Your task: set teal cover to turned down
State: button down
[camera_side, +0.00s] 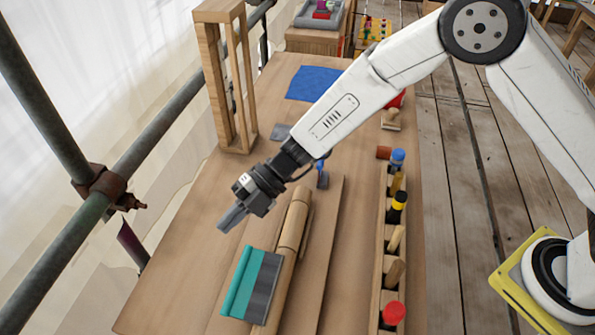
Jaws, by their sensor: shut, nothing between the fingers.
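The teal cover (240,282) is a flat strip at the bottom centre of the side view. It lies along the left edge of a dark grey panel (265,288), beside a wooden rail with a rounded top (293,222). I cannot tell whether the cover is turned up or down. My gripper (228,222) is shut and empty, pointing down and left. It appears above the table, past the far end of the cover and apart from it.
A wooden rack (378,290) with several coloured-topped tools runs along the table's right edge. A tall wooden frame (230,80) stands at the back left, near a blue cloth (313,83). Scaffold pipes (165,125) border the left. Bare table (190,235) shows left of the gripper.

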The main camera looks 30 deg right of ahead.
jog(key=shift+w+d+r, duration=0.45)
jog(key=shift+w+r, duration=0.1)
jog(key=shift+r, duration=0.15)
jog(key=shift+w+d+r, duration=0.45)
jog(key=shift+w+r, duration=0.1)
jog(key=shift+r, duration=0.1)
jog(key=n+g+h, duration=0.4)
jog(key=n+h, duration=0.3)
jog(key=n, duration=1.1)
send_over(236, 276)
jog(key=r+n+t+h, duration=0.1)
jog(key=n+h, duration=0.1)
jog(key=n, duration=0.2)
jog(key=w+r+n+t+h, duration=0.1)
jog(key=r+n+t+h, duration=0.1)
jog(key=n, duration=0.3)
jog(key=a+r+n+t+h, duration=0.1)
jog(key=n+h, duration=0.1)
jog(key=n, duration=0.2)
jog(key=shift+w+a+r+n+t+h, duration=0.1)
jog(key=shift+w+r+n+t+h, duration=0.05)
jog(key=shift+r+n+t+h, duration=0.2)
jog(key=shift+f, duration=0.15)
jog(key=f, duration=0.9)
jog(key=s+d+f, duration=0.1)
jog(key=f, duration=0.4)
